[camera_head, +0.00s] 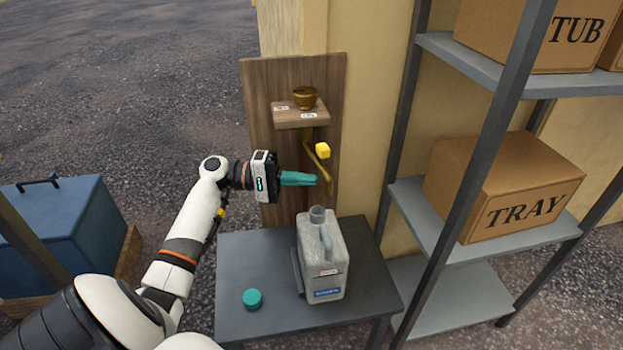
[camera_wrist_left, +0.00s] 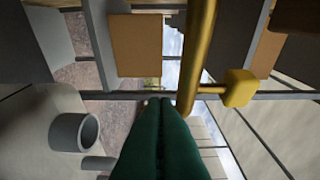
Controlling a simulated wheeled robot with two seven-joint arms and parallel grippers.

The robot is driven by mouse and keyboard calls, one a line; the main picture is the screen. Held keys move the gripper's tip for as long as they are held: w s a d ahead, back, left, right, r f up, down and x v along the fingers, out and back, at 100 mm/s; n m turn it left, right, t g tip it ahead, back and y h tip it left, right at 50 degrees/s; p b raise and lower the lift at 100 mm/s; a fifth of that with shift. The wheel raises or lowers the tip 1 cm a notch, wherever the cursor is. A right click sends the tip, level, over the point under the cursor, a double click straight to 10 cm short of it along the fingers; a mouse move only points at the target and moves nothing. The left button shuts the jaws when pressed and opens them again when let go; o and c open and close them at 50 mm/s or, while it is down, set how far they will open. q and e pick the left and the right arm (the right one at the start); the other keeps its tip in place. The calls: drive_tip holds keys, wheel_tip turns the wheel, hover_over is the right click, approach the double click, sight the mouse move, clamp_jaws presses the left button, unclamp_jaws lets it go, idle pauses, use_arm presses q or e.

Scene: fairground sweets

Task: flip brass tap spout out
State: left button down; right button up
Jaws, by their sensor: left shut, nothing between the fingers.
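The brass tap spout (camera_head: 319,166) is a thin brass pipe on a wooden wall board, with a yellow knob (camera_head: 323,150) beside it. In the left wrist view the brass pipe (camera_wrist_left: 199,50) runs down from the top edge, and the yellow knob (camera_wrist_left: 241,88) sticks out to its right on a short stem. My left gripper (camera_head: 315,180) is shut and empty, its teal fingers pointing right, close to the spout's lower part. In the wrist view the fingertips are just left of the pipe's lower end; I cannot tell whether they touch. My right gripper is not in view.
A grey jug (camera_head: 323,262) with an open neck stands on a dark table (camera_head: 255,320) below the spout. A teal cap (camera_head: 252,299) lies on the table to its left. A brass cup (camera_head: 305,97) sits on a small wooden ledge (camera_head: 290,117). Metal shelves (camera_head: 440,225) with boxes stand right.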

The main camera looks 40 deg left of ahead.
use_arm(q)
drive_tip(key=v, duration=1)
drive_tip(key=shift+p, duration=0.3)
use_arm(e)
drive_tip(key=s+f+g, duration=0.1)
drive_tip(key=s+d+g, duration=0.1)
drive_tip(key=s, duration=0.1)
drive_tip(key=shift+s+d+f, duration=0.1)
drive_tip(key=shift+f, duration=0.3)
use_arm(q)
drive_tip(key=shift+f, duration=0.1)
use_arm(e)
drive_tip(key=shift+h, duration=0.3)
